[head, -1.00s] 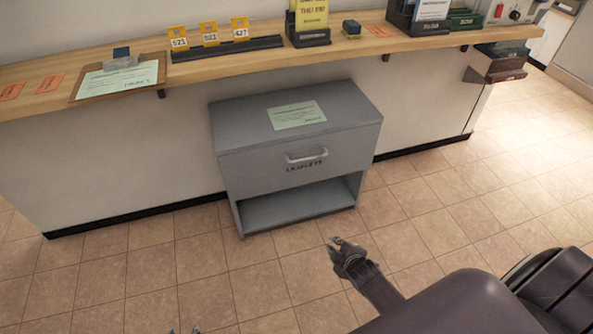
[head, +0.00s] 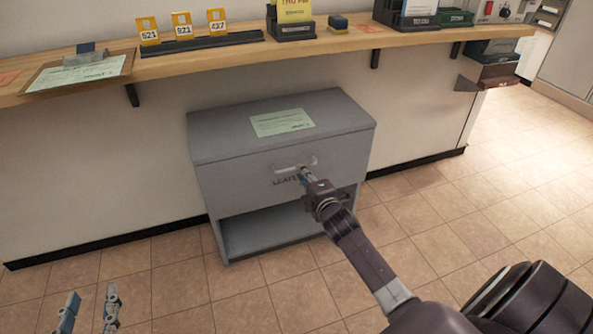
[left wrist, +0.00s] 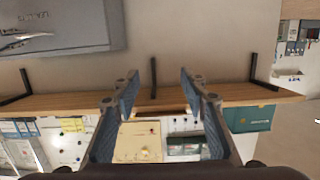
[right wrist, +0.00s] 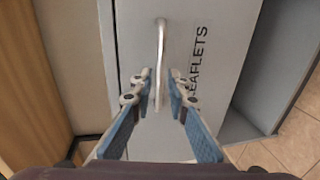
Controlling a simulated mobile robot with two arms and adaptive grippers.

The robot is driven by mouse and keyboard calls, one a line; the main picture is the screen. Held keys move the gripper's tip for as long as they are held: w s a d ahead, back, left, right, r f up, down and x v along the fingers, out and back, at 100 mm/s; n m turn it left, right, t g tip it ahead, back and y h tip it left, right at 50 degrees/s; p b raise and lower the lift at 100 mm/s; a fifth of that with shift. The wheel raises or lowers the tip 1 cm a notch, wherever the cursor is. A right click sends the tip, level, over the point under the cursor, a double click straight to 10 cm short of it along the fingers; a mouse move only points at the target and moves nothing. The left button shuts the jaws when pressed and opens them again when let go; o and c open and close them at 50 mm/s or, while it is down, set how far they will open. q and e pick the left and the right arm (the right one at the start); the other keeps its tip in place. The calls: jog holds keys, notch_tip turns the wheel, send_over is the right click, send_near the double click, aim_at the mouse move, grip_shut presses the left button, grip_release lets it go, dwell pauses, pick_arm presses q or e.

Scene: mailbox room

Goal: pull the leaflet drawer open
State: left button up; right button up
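The grey cabinet (head: 340,112) stands against the counter wall, with an open shelf under its leaflet drawer (head: 232,180). The drawer front looks flush with the cabinet. Its pale bar handle (head: 290,166) sits above the lettering, and the handle also shows in the right wrist view (right wrist: 161,45). My right gripper (head: 308,174) is at the handle's right part. In the right wrist view its fingers (right wrist: 160,98) are apart, one on each side of the bar, with the handle between them. Contact is not clear. My left gripper (head: 88,306) is open and empty at the lower left, away from the cabinet.
A green sheet (head: 282,122) lies on the cabinet top. The wooden counter (head: 200,64) above holds number tags, a clipboard (head: 78,72) and leaflet holders. Dark trays (head: 495,72) stick out at the counter's right end. The tiled floor before the cabinet is clear.

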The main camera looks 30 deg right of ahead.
aim_at(283, 156)
jog(key=b+x, duration=0.1)
jog(key=x, duration=0.3)
jog(key=shift+w+f, duration=0.15)
jog(key=shift+w, duration=0.1)
pick_arm(q)
notch_tip(283, 156, up, 10)
jog(key=d+t+h, duration=0.1)
jog(key=t, duration=0.4)
jog(key=shift+d+h, duration=0.15)
jog(key=shift+h, duration=0.15)
pick_arm(e)
jog(key=shift+w, duration=0.15)
pick_arm(q)
jog(key=shift+f, duration=0.1)
pick_arm(e)
grip_shut()
